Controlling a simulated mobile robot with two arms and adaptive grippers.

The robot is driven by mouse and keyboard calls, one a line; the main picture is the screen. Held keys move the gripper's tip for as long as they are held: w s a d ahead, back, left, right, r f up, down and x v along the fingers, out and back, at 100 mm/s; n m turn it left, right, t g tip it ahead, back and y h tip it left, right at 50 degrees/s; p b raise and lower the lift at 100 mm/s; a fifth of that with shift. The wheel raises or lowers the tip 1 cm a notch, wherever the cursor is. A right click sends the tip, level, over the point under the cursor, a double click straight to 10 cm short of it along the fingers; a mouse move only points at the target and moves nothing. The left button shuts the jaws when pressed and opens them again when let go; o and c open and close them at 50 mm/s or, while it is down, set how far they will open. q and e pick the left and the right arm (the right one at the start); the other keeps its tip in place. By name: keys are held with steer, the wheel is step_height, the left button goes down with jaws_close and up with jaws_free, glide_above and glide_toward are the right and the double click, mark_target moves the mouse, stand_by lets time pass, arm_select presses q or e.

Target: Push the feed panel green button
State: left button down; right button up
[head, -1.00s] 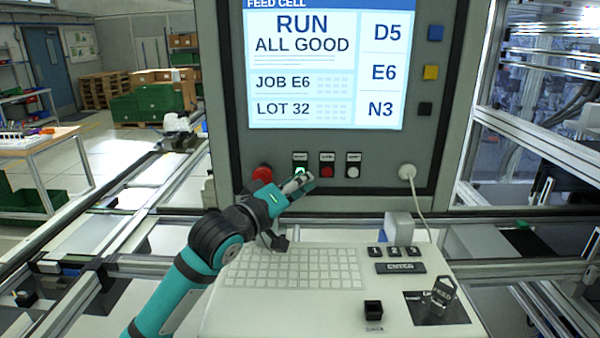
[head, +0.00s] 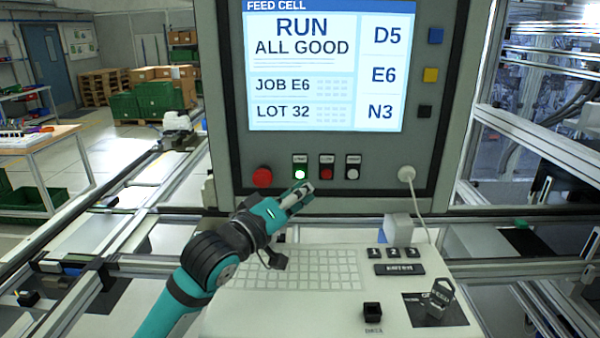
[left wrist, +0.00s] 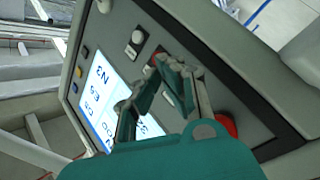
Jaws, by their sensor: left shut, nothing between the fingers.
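The feed panel's green button (head: 300,174) is brightly lit and fully visible in the head view, under a small label below the screen. My left gripper (head: 304,188) is shut and empty, with its fingertips just below and a little right of the button in the picture. A small gap shows between the fingertips and the button there. In the left wrist view my left gripper (left wrist: 167,68) points at the panel, and its fingers hide the green button. My right gripper is in neither view.
A large red button (head: 262,177) is left of the green one; a small red button (head: 327,173) and a white button (head: 352,173) are to its right. The screen (head: 325,65) reads RUN, ALL GOOD. A keyboard console (head: 320,315) stands below.

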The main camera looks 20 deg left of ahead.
arm_select(q)
steer(key=s, duration=0.3)
steer(key=shift+d+p, duration=0.3)
steer(key=shift+d, duration=0.1)
